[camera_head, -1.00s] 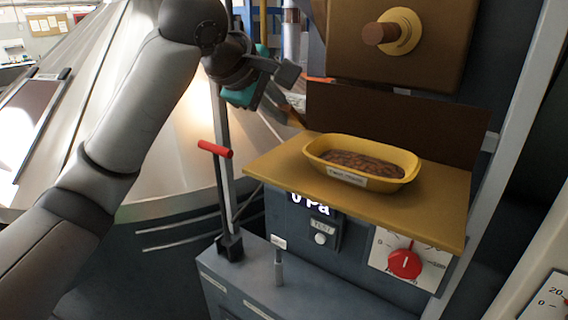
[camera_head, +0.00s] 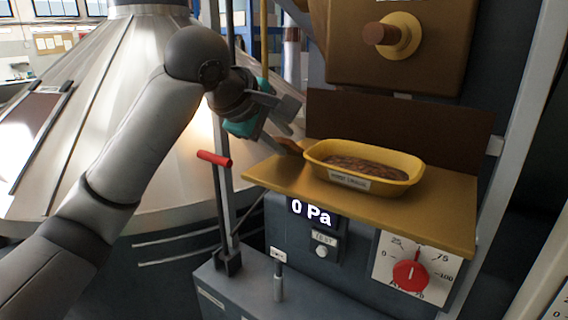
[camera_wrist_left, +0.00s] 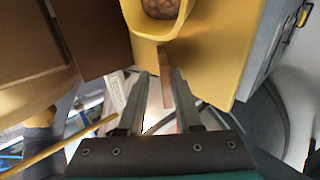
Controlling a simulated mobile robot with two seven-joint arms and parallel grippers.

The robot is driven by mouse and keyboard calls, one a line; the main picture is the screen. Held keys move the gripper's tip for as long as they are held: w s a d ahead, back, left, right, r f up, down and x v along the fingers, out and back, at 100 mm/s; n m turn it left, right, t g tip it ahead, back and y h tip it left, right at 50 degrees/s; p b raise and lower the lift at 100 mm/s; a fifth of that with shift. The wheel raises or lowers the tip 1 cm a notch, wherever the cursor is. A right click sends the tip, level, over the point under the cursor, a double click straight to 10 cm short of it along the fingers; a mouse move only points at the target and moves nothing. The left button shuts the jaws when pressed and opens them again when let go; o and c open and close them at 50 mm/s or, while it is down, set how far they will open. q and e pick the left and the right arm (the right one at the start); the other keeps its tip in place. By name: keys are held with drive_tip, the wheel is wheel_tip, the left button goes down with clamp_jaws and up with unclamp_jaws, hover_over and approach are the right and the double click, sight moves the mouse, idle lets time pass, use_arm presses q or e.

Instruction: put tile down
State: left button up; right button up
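The tile (camera_head: 289,146) is a small brown piece at the left back edge of the yellow shelf (camera_head: 440,215), left of the yellow tub (camera_head: 405,180). In the left wrist view the tile (camera_wrist_left: 165,75) shows as a narrow brown strip at the shelf edge, below the tub (camera_wrist_left: 150,25). My left gripper (camera_head: 283,140) reaches the tile from the left. In the wrist view its fingers (camera_wrist_left: 160,78) stand apart on either side of the tile, with a gap showing. I cannot tell whether the tile rests fully on the shelf. My right gripper is not in view.
The tub holds brown lumps. A dark brown panel (camera_head: 400,120) rises behind the shelf. A red-handled lever (camera_head: 214,158) stands left of the shelf. A red dial (camera_head: 409,274) and a pressure display (camera_head: 311,212) sit below. The shelf's front right is bare.

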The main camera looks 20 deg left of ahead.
use_arm(q)
drive_tip(key=shift+r, duration=0.1)
drive_tip(key=shift+s+a+r+p, duration=0.1)
drive_tip(key=shift+s+r+p, duration=0.15)
drive_tip(key=shift+s+p, duration=0.05)
drive_tip(key=p+v, duration=0.4)
drive_tip(key=v, duration=0.3)
drive_tip(key=shift+s, duration=0.1)
